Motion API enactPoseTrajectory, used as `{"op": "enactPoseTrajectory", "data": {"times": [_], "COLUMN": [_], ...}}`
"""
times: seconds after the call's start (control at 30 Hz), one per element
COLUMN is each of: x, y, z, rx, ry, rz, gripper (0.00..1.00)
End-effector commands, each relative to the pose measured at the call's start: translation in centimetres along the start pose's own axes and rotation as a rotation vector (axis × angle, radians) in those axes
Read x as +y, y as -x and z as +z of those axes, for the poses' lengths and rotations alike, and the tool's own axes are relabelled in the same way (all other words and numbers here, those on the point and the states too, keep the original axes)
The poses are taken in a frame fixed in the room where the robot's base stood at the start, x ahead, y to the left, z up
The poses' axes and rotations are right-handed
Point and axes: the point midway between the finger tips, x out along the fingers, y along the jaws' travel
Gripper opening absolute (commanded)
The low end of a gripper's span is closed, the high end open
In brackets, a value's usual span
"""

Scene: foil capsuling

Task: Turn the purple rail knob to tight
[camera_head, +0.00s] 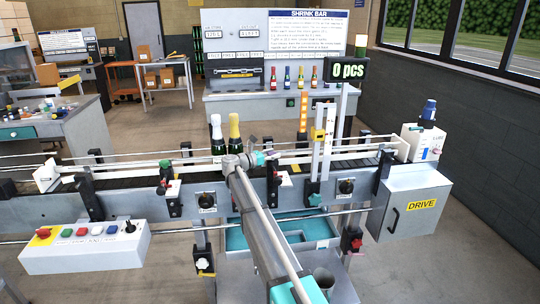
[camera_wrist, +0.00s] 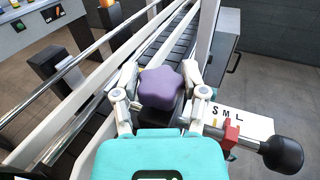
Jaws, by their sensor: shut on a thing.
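The purple rail knob (camera_wrist: 160,88) is a star-shaped, lobed knob at the centre of the wrist view. My gripper (camera_wrist: 161,92) has one finger on each side of the knob and is shut on it. The knob's stem is hidden below its head. In the head view, my gripper (camera_head: 258,158) is at the near side of the conveyor. I cannot make out the purple knob there. No mark telling how tight the knob stands is legible.
A plate marked S M L (camera_wrist: 228,114) with a red pointer (camera_wrist: 231,134) and a black round knob (camera_wrist: 282,154) lies right of my gripper. The conveyor rail (camera_wrist: 97,62) runs beside it. Two bottles (camera_head: 225,132) stand on the conveyor (camera_head: 130,179), just behind my arm.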

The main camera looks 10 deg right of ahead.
Motion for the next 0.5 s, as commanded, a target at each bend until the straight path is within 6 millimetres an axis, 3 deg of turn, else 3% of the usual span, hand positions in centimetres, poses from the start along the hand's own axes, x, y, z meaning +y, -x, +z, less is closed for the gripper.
{"op": "enactPoseTrajectory", "data": {"times": [0.5], "x": [0.38], "y": [0.08], "z": [0.08], "rx": [-0.003], "ry": [0.000], "rz": [-0.357], "gripper": [0.08]}}
